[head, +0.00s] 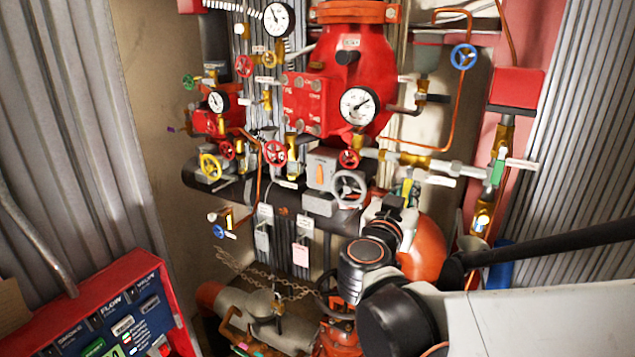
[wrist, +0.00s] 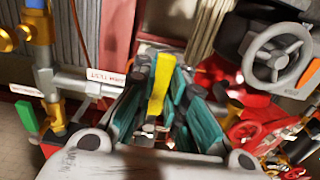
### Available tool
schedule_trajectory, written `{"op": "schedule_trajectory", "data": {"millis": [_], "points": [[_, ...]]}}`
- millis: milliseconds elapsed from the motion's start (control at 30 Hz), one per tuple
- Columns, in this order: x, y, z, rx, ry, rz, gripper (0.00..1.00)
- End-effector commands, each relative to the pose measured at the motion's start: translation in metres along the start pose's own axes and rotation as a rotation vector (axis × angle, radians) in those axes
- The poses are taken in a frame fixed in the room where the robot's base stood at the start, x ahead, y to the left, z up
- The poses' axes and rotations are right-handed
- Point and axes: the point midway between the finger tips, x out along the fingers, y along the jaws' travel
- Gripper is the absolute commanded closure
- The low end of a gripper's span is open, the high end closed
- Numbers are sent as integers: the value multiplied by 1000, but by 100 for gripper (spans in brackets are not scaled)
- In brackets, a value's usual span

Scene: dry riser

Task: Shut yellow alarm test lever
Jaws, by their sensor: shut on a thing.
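The yellow alarm test lever (wrist: 160,84) stands between the teal fingers of my gripper (wrist: 162,74) in the wrist view. The fingers are shut on it, one on each side. The lever points up in that picture, steeply across the line of the grey pipe (wrist: 72,84). In the head view my gripper (head: 408,188) is small, at the pipework right of the grey handwheel, and my wrist hides most of the lever there. The lever's pivot is hidden by the fingers.
A grey handwheel (head: 349,188) is close left of my gripper in the head view; it also shows at right in the wrist view (wrist: 278,52). A green-handled valve (head: 497,170) and brass pipe stand to the right. Red valve body (head: 345,75) and gauges are above.

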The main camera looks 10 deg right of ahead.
Motion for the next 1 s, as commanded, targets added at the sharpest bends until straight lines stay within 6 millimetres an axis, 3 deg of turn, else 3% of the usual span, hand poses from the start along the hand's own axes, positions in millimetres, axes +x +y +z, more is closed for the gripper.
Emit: {"op": "schedule_trajectory", "data": {"millis": [300, 333, 433, 800, 1000], "points": [[-5, 1, -2, -22, 2, -9, 100], [-5, 0, -2, -22, 2, -9, 86], [-6, 0, -1, -21, 2, -9, 67], [-8, 0, -1, -19, 1, -10, 67], [-31, 0, -1, -19, 1, -12, 67]]}}
